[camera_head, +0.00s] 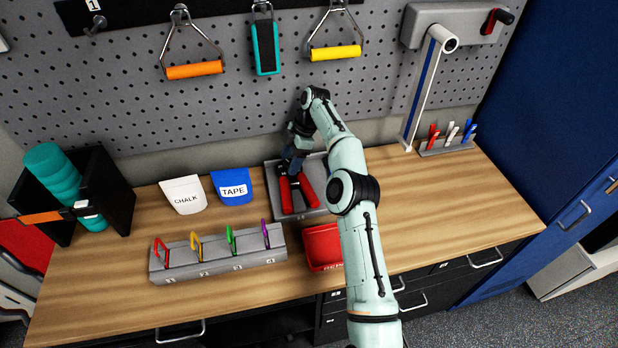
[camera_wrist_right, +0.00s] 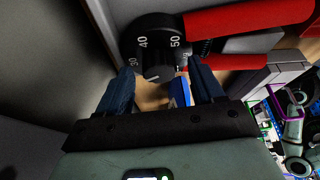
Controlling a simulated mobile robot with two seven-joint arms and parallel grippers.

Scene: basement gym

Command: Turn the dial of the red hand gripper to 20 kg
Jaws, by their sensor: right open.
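The red hand gripper (camera_head: 287,193) lies in a grey tray (camera_head: 272,183) on the wooden bench. Its red handles (camera_wrist_right: 245,17) and black dial (camera_wrist_right: 142,28) show in the right wrist view. The dial carries white numbers, with 40 and 50 readable, and a raised round knob (camera_wrist_right: 158,74) with a pale mark. I cannot tell which number the mark points to. My right gripper (camera_head: 292,162) reaches down over the dial end; its open blue fingers (camera_wrist_right: 161,70) stand either side of the knob, with no clear contact. My left gripper is out of view.
A red bin (camera_head: 322,246) stands in front of the tray. A white CHALK holder (camera_head: 184,194), a blue TAPE holder (camera_head: 232,187) and a grey rack (camera_head: 219,262) with coloured carabiners are to the left. Handles hang on the pegboard (camera_head: 110,90) behind.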

